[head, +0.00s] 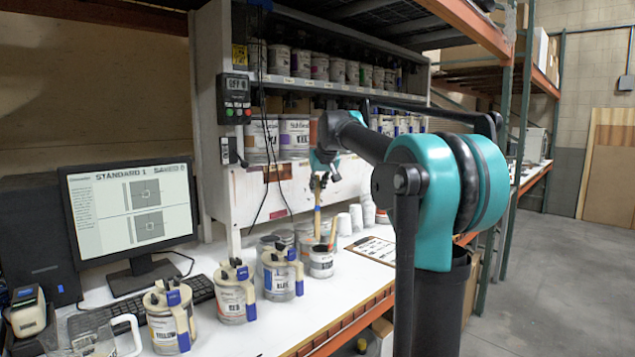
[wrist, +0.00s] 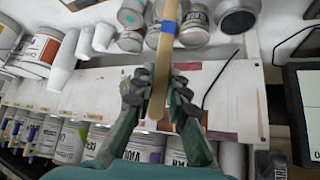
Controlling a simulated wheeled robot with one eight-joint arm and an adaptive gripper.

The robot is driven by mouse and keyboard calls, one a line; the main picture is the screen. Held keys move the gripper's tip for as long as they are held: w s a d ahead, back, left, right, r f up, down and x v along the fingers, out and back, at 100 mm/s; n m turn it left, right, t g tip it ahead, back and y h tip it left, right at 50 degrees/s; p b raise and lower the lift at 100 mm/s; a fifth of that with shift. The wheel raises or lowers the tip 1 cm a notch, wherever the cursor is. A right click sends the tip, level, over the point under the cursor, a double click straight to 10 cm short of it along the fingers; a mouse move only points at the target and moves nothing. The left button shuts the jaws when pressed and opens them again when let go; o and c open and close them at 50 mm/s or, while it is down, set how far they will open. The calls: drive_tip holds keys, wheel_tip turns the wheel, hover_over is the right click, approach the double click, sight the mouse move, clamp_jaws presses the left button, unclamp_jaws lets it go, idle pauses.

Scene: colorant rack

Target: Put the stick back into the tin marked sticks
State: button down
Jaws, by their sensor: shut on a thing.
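My gripper (head: 322,168) is shut on a flat wooden stick (head: 317,215) with a blue band. The stick hangs nearly upright above the front of the bench. In the wrist view the fingers (wrist: 158,90) pinch the pale stick (wrist: 167,38) from both sides. An open tin (head: 321,265) with a dark mouth stands under the stick in the head view. I cannot tell whether the stick's lower end is in front of, above or inside a tin. No label reading sticks is legible.
Several tins with clamps, such as the yellow-labelled one (head: 170,325), stand left of the open tin. A monitor (head: 130,213) stands at left. Shelves of tins (head: 295,135) rise behind.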

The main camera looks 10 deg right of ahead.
sight(318, 217)
drive_tip(key=shift+f, duration=5.35)
drive_tip(key=c, duration=1.4)
unclamp_jaws()
drive_tip(key=shift+c, duration=0.2)
drive_tip(key=v, duration=1.2)
